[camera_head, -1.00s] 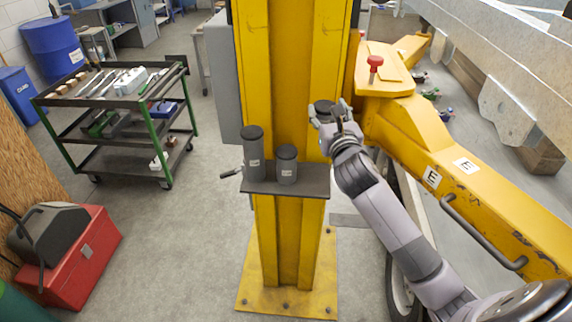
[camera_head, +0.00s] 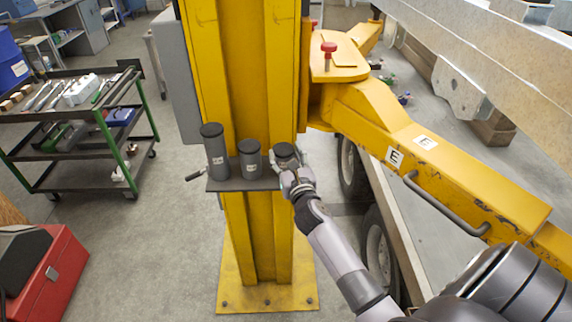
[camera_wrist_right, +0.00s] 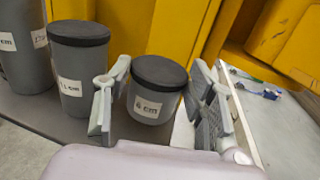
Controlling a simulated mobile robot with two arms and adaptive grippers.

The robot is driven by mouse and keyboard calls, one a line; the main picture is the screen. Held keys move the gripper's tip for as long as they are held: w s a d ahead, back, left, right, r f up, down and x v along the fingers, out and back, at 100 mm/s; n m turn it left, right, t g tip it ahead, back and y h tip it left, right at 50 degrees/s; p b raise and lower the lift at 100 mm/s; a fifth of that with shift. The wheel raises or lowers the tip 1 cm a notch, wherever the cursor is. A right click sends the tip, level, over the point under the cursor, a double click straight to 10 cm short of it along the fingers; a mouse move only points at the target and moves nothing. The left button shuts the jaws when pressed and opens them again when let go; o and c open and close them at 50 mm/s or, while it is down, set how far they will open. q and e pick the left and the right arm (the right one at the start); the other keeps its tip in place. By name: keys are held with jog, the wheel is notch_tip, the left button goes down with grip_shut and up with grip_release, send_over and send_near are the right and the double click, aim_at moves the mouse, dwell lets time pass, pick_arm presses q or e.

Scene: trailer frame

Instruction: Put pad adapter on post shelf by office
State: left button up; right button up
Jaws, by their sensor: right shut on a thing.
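The pad adapter (camera_head: 285,152) is a short grey cylinder with a black top, at the right end of the post shelf (camera_head: 228,186). My right gripper (camera_head: 297,174) is shut on it from the right. In the right wrist view the adapter (camera_wrist_right: 150,104) stands upright between the two fingers of my right gripper (camera_wrist_right: 161,76), its label facing me. Its base is level with or just above the shelf (camera_wrist_right: 45,112); I cannot tell whether it touches. A tall adapter (camera_head: 215,152) and a medium one (camera_head: 250,160) stand on the shelf to its left. My left gripper is not in view.
The shelf is fixed to a yellow post (camera_head: 240,90). A yellow beam (camera_head: 440,165) with a handle runs to the right. A tool cart (camera_head: 75,135) and a red box (camera_head: 52,272) stand on the left. Grey floor lies between.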

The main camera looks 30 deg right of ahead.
notch_tip(320, 180, down, 2)
jog(key=shift+f+b, duration=0.25)
jog(key=shift+b, duration=0.05)
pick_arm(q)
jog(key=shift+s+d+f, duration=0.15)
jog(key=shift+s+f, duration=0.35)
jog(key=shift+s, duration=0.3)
pick_arm(e)
jog(key=shift+f, duration=0.1)
jog(key=shift+f, duration=0.15)
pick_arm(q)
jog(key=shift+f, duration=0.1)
pick_arm(e)
jog(key=o, duration=1.6)
jog(key=shift+f, duration=0.1)
